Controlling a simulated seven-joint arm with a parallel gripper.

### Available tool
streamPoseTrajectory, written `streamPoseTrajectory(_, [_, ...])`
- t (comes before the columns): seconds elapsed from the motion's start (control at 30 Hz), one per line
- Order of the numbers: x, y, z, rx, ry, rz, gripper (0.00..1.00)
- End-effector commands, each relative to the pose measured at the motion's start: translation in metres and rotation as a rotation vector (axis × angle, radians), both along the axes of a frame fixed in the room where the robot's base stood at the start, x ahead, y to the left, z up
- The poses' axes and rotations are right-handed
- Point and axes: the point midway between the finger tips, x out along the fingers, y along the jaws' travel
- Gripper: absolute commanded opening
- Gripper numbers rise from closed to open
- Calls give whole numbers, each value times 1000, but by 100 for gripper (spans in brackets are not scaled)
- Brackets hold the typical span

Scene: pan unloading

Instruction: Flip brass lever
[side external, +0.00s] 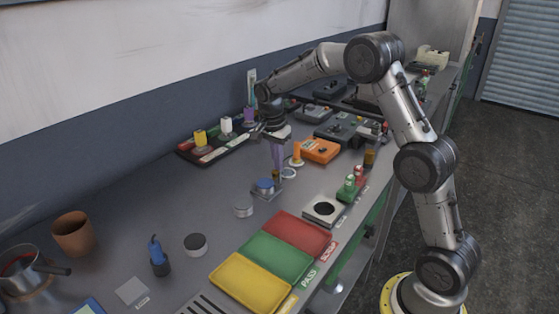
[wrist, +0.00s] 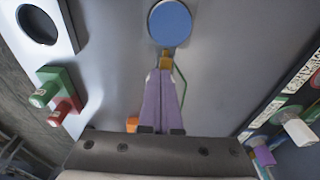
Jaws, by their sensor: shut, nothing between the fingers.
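A small brass piece, which looks like the lever (side external: 275,175), stands next to a round blue-topped part (side external: 264,187) on a small base. In the wrist view the brass piece (wrist: 166,60) lies just beyond my fingertips, between them and the blue disc (wrist: 170,23). My gripper (side external: 277,168) points down from above with its long purple fingers together and empty. In the wrist view the gripper (wrist: 160,73) has its tips very close to the brass piece; I cannot tell whether they touch it. The lower part of the lever is hard to make out.
Red (side external: 297,233), green (side external: 274,257) and yellow (side external: 250,283) trays lie in front. A plate with a round hole (side external: 323,210) and green and red blocks (side external: 350,188) stand to the right. An orange box (side external: 320,150) is behind. Bench space left of the lever is fairly clear.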

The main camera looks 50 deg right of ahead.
Motion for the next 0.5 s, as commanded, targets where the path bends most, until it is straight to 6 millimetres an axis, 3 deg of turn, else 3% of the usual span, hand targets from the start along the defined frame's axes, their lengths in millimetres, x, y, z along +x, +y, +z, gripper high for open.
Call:
streamPoseTrajectory(0.27, [0, 0, 2, -1, -2, 0, 0])
streamPoseTrajectory(0.5, [1, 8, 33, -1, -6, 2, 0])
